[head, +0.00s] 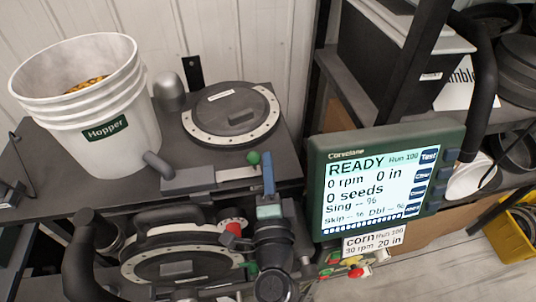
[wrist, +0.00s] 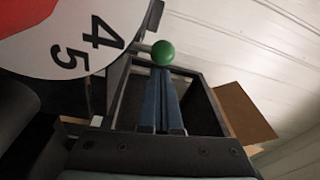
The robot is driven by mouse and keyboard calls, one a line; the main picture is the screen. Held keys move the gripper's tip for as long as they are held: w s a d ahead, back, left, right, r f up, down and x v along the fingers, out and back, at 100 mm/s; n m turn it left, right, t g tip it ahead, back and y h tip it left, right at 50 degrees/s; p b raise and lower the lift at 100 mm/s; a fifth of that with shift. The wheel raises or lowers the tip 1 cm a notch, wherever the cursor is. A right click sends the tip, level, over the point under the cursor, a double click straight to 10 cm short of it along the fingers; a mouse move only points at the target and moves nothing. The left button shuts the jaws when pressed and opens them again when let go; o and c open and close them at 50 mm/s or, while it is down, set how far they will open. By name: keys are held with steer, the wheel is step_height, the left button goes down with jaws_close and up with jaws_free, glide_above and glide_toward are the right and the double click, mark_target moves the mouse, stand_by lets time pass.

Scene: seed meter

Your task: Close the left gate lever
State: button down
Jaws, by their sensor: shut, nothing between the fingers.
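A green ball knob (head: 253,158) stands at the right end of a grey slide bar (head: 187,180) below the black disc; I take it for a gate lever knob. In the wrist view a green ball (wrist: 162,52) sits just beyond my fingertips. My gripper (head: 267,157) has blue fingers, shut and empty, pointing up right beside the knob; whether they touch it I cannot tell. The fingers also show in the wrist view (wrist: 159,78). The lever's stem is mostly hidden.
A white hopper bucket (head: 85,110) stands at left. A green-framed display (head: 385,180) reading READY is close at right. A second meter disc (head: 175,255) is below. In the wrist view a white dial plate (wrist: 65,35) with numbers is close at upper left.

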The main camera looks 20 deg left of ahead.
mark_target(252, 162)
steer(key=shift+w+a, duration=0.25)
steer(key=shift+w, duration=0.2)
steer(key=shift+s+a+r, duration=0.1)
steer(key=shift+s+a, duration=0.35)
steer(key=shift+a, duration=0.2)
steer(key=shift+s+a, duration=0.45)
steer(key=shift+a, duration=0.2)
steer(key=shift+d, duration=0.15)
